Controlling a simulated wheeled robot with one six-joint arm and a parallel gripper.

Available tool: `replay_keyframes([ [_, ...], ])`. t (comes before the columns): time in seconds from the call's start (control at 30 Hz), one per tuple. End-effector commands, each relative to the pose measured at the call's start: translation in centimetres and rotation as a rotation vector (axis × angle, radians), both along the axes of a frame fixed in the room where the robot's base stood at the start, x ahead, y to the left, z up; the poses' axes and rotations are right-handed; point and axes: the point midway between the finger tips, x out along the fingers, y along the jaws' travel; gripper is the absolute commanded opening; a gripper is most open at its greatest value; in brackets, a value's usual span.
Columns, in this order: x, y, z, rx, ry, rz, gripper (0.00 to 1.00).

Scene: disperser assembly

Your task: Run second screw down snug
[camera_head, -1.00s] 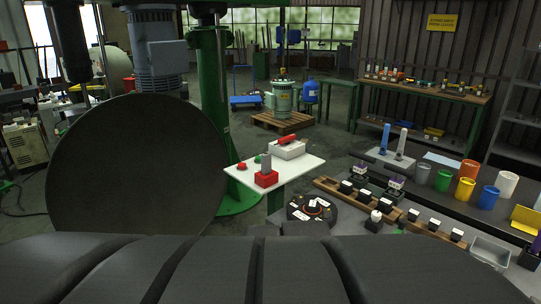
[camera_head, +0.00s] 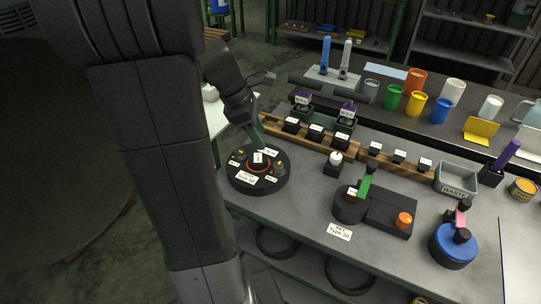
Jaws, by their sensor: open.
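A dark round disc assembly (camera_head: 236,184) lies on the left part of the grey bench. It carries white labels, an orange ring at its middle and small yellowish spots; the screws are too small to tell apart. My gripper (camera_head: 250,120) is above the back left edge of the disc, pointing down towards it. The jaws are open, and a thin greenish piece shows near the tip; I cannot tell whether it is held. A black station with a green upright handle (camera_head: 365,187) stands right of the disc, behind a "KEY Type 20" label (camera_head: 340,231).
Wooden racks of black blocks (camera_head: 316,132) stand close behind the disc. A blue round fixture (camera_head: 452,248), a grey waste bin (camera_head: 457,178) and coloured cups (camera_head: 416,104) are to the right. Bench space in front of the racks is partly clear.

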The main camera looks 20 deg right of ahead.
Motion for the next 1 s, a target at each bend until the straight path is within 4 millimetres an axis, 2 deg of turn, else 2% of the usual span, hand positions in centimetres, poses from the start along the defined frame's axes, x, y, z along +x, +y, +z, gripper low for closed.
replay_keyframes([
  [0.3,-1.1,-2.4,-6.5,0.002,0.006,-0.004,0.49],
  [0.5,-1.4,-3.7,-9.6,0.001,0.003,-0.003,0.49],
  [0.7,-1.6,-4.2,-10.9,0.002,-0.001,-0.003,0.49],
  [1.0,-1.6,-4.3,-11.1,0.001,-0.001,-0.002,0.49],
])
